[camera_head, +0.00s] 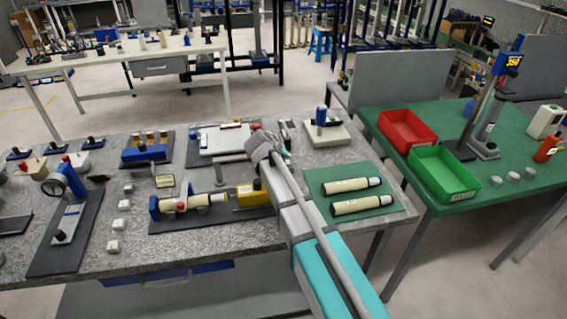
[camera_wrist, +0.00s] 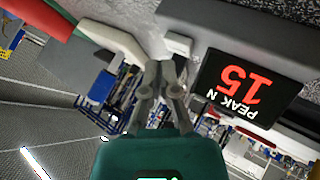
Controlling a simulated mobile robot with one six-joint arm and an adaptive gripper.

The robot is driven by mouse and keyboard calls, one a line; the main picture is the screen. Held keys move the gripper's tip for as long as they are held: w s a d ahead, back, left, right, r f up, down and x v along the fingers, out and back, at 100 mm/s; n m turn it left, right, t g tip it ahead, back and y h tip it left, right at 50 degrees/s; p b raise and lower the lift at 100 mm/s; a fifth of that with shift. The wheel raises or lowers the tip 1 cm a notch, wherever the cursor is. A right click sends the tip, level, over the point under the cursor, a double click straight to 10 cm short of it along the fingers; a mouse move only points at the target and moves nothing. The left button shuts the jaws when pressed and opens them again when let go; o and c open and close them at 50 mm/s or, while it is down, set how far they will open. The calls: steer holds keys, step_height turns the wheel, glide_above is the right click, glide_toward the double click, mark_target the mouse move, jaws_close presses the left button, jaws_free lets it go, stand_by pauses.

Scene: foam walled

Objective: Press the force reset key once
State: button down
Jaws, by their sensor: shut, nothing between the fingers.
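My gripper (camera_head: 262,148) is over the middle of the grey stone bench, its fingers shut and empty. In the wrist view my gripper (camera_wrist: 164,68) has its closed fingertips just below a small pale grey block (camera_wrist: 178,43), which may be the force reset key; no label on it is readable. I cannot tell whether they touch. Right of the fingertips, a black display (camera_wrist: 245,88) shows "PEAK N 15" in red and white, upside down. In the head view I cannot make out this display or the key; my gripper and arm cover part of that area.
On the bench (camera_head: 395,217), a blue and yellow fixture (camera_head: 200,203) stands left of my arm and a green mat (camera_head: 350,206) with two cream cylinders lies right. A white block with a blue knob (camera_head: 325,130) stands behind. A green table (camera_head: 375,113) holds red and green bins.

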steer(key=shift+w+f+b, duration=0.1)
steer(key=shift+f+b, duration=0.8)
stand_by(1.2)
steer(key=shift+r, duration=0.2)
steer(key=shift+r+p, duration=0.75)
steer(key=shift+p, duration=0.2)
steer(key=shift+r, duration=0.1)
steer(key=shift+r+p, duration=2.4)
steer(key=shift+p, duration=0.1)
